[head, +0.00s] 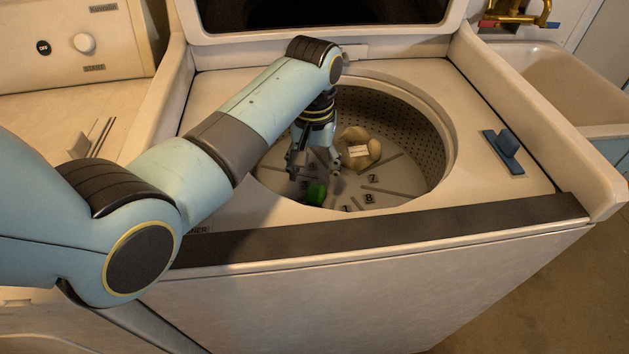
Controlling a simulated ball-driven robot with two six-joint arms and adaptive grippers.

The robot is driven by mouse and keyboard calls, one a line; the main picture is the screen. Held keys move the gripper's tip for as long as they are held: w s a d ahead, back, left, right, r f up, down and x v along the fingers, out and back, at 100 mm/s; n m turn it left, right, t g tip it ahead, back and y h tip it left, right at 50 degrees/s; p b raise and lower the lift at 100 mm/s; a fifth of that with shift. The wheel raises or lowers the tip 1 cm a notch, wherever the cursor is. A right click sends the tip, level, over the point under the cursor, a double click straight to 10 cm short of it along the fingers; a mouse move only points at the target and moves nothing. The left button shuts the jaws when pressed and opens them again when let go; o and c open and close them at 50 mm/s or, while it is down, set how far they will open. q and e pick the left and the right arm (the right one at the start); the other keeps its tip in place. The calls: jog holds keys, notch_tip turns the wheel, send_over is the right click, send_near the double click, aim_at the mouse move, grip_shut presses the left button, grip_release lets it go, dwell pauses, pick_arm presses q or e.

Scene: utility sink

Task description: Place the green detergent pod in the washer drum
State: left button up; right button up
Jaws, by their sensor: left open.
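The washer drum (412,135) is an open round tub with a perforated wall and a ribbed, numbered floor. The green detergent pod (316,193) shows in the drum opening, low and toward the front left, and appears to lie on the drum floor. My left gripper (313,170) reaches down into the drum with its fingers apart. The pod is just below the fingers, and I see no grip on it. Whether a fingertip touches the pod I cannot tell. My right gripper is not in view.
A blue handled piece (505,148) is on the washer top at right. The raised lid (320,15) stands behind. A sink (560,85) is at the right.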

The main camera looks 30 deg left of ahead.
aim_at(314, 193)
pick_arm(q)
notch_tip(314, 193, up, 5)
jog(key=shift+r+p, duration=0.1)
jog(key=shift+p, duration=0.25)
dwell(0.3)
